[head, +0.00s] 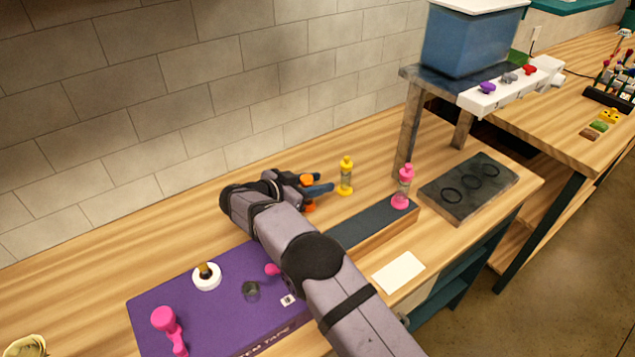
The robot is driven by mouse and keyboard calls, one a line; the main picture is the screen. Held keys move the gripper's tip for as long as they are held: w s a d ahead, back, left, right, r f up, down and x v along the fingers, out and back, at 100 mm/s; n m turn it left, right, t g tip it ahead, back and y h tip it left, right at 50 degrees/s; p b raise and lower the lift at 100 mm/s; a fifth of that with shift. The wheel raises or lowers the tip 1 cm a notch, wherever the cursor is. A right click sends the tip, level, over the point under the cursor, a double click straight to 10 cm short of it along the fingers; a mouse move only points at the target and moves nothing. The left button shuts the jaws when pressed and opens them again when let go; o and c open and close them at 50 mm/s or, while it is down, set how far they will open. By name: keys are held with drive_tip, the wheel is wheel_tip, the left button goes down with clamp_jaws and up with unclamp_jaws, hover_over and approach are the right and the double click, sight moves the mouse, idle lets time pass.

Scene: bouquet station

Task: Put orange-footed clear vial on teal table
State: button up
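An orange-footed vial with an orange top (307,180) and orange foot (308,208) stands upright on the wooden worktop (210,215). Its middle is hidden behind my gripper (324,184). A teal surface (572,4) is partly in view at the top right edge. The wooden bench at right has dark teal legs (540,235).
A yellow-footed vial (346,176) stands just right of my gripper. A pink-footed vial (402,188) stands on a dark-topped block (365,224). A dark plate with rings (470,188) lies beyond. A purple box (215,318) holds several small items. A raised shelf (412,77) bears a blue bin (472,42).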

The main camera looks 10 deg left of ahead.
drive_tip(key=shift+o, duration=0.3)
drive_tip(key=shift+r, duration=0.45)
drive_tip(key=b+v, duration=0.2)
drive_tip(key=v, duration=1)
drive_tip(key=shift+r, duration=0.2)
